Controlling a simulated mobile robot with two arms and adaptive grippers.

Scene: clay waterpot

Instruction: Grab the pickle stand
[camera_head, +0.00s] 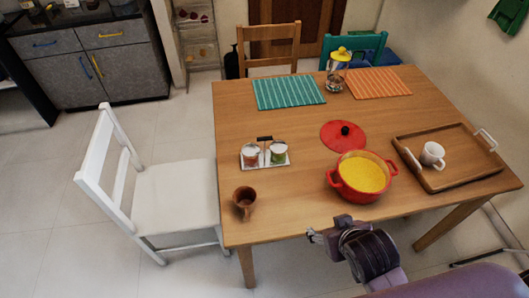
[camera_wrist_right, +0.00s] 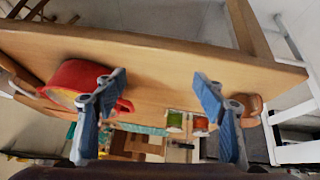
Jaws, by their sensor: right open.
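The pickle stand (camera_head: 266,158) is a small light tray with a dark top handle. It carries two lidded jars, one reddish (camera_head: 250,155) and one green (camera_head: 278,153), and stands on the wooden table left of the red pot. In the right wrist view the green jar (camera_wrist_right: 174,122) and the reddish jar (camera_wrist_right: 200,126) show small, between my fingers and far beyond them. My right gripper (camera_head: 328,234) is at the table's front edge, apart from the stand; its two blue-grey fingers (camera_wrist_right: 157,82) are spread and empty. My left gripper is not in view.
A brown cup (camera_head: 244,201) stands in front of the stand. A red pot of yellow food (camera_head: 362,174) is to its right, with a red lid (camera_head: 343,135) behind. A wooden tray (camera_head: 465,180) holds a white cup. A white chair (camera_head: 170,192) is at the left.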

